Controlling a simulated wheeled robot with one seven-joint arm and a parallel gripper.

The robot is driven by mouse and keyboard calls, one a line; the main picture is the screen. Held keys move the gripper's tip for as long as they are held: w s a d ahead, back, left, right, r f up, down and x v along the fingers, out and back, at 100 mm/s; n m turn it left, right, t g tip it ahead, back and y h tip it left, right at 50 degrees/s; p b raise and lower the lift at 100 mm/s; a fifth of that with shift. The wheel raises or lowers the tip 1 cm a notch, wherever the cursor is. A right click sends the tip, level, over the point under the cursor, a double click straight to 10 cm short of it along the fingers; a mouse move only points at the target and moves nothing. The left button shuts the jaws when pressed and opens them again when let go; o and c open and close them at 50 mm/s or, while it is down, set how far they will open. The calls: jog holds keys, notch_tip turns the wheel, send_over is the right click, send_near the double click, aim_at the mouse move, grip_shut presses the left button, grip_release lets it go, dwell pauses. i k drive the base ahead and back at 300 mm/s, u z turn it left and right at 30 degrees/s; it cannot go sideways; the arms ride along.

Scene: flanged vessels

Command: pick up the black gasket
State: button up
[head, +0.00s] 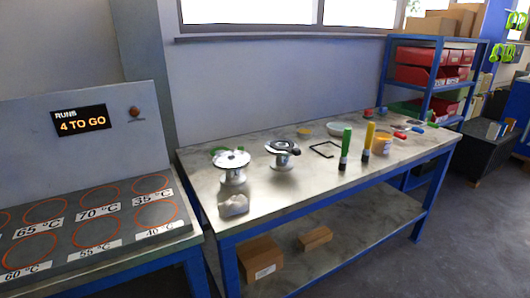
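Two silvery flanged vessels stand on the metal workbench (305,174). The left vessel (233,168) has a pale, flat top with a small dark knob. The right vessel (284,160) has a black ring-like piece (276,148) on its top, with a dark part sticking out to the right; this may be the black gasket, but it is too small to tell. A thin black square outline (325,149) lies flat on the bench right of that vessel; I cannot tell if it is a marking or an object. My gripper is not in view.
Green (345,147) and yellow (368,141) upright bottles, an orange jar (382,144) and hand tools (408,128) stand or lie to the right. A panel with ringed heating spots (95,230) is at left.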

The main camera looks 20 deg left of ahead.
aim_at(296, 151)
jog(key=u, duration=0.1)
jog(key=i, duration=1)
jog(key=z, duration=0.05)
